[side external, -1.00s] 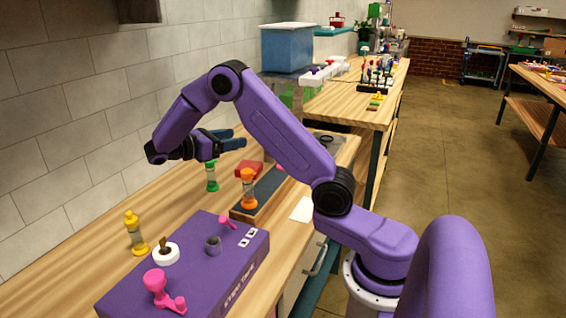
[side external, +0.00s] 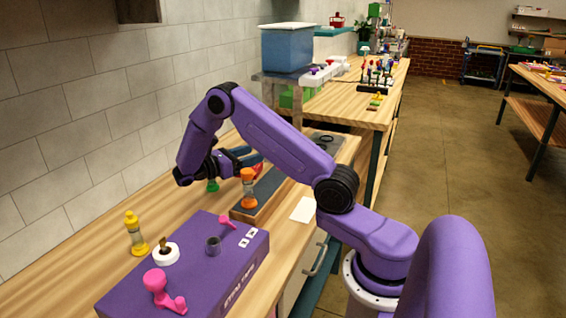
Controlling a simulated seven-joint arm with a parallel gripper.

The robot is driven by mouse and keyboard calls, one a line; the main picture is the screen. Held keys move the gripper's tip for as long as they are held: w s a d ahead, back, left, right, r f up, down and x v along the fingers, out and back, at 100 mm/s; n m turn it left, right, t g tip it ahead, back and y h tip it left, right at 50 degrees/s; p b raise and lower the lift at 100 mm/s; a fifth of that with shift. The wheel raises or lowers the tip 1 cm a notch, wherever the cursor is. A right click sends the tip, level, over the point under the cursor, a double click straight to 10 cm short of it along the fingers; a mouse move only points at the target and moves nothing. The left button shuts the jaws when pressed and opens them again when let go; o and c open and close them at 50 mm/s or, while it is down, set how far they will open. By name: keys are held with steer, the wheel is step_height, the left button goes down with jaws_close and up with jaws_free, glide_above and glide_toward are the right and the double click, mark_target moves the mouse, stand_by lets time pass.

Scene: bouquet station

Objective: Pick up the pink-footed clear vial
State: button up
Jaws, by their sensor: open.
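A yellow-capped vial (side external: 136,234) stands at the left. My gripper (side external: 252,156) is open, its blue-grey fingers pointing right, above and behind the orange vial. I see nothing held between them.
A white card (side external: 303,209) lies right of the tray. The tiled wall bounds the left.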

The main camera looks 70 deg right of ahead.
steer(key=x, duration=0.7)
steer(key=shift+s+d, duration=0.1)
steer(key=shift+d, duration=0.1)
steer(key=shift+f+x, duration=0.2)
steer(key=shift+x, duration=2.45)
steer(key=shift+d, duration=0.1)
jaws_close()
